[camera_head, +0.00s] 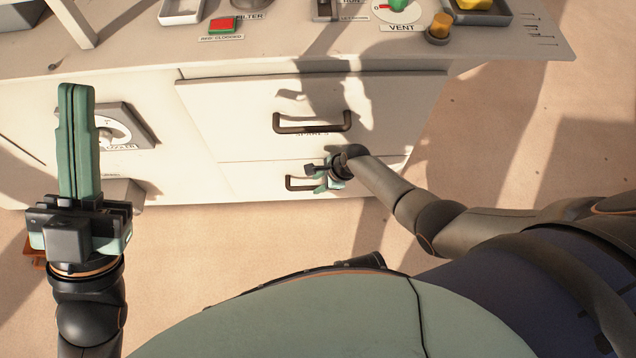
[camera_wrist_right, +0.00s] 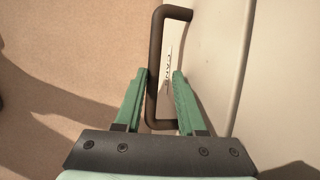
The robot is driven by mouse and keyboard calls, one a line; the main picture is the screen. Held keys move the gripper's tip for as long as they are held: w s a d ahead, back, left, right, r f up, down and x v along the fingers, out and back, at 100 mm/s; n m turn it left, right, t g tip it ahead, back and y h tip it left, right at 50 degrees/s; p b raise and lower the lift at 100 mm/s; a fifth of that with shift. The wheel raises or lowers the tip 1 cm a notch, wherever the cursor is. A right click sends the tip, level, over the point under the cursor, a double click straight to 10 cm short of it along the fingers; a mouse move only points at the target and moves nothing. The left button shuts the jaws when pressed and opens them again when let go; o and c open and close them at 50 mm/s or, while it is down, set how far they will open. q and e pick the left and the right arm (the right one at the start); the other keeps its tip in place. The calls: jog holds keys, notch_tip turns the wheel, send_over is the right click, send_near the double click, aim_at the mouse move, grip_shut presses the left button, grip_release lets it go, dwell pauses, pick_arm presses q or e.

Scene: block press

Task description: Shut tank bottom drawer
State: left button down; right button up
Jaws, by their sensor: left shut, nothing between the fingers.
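The bottom drawer (camera_head: 250,180) is the low pale front of the cabinet in the head view, below a larger drawer front. I cannot tell from here how far it stands out. Its dark bar handle (camera_head: 292,184) is partly hidden by my right gripper (camera_head: 322,186). In the right wrist view the handle (camera_wrist_right: 155,50) runs between the green fingers of my right gripper (camera_wrist_right: 159,76), which are apart, one on each side of the bar. I cannot tell whether they touch it. My left gripper (camera_head: 76,88) is shut and empty, pointing up at the left, away from the drawer.
The upper drawer (camera_head: 230,110) has its own dark handle (camera_head: 312,124). A dial (camera_head: 115,130) sits on the cabinet front at the left. The worktop (camera_head: 130,48) above holds trays, a red button (camera_head: 222,25) and a vent knob. Bare floor (camera_head: 220,240) lies in front.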

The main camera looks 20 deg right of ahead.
jog(key=shift+o, duration=0.7)
jog(key=shift+a, duration=0.1)
jog(key=shift+s, duration=0.1)
jog(key=shift+r, duration=0.2)
pick_arm(q)
notch_tip(320, 180, up, 5)
jog(key=w+y+p, duration=0.2)
jog(key=p, duration=0.5)
jog(key=w+a+f+n+g+y+p, duration=0.1)
jog(key=w+f+n+g+y, duration=0.1)
jog(key=f, duration=0.7)
jog(key=w+a+f+n+g+y+p, duration=0.1)
jog(key=f+n+y, duration=0.4)
jog(key=f, duration=0.5)
jog(key=shift+w+a+f+g+y+p, duration=0.2)
jog(key=shift+w+g+y+p, duration=0.45)
jog(key=shift+g, duration=0.75)
pick_arm(e)
jog(key=v, duration=1.2)
pick_arm(q)
jog(key=shift+w+d, duration=0.1)
jog(key=shift+w, duration=0.1)
pick_arm(e)
jog(key=shift+s, duration=0.1)
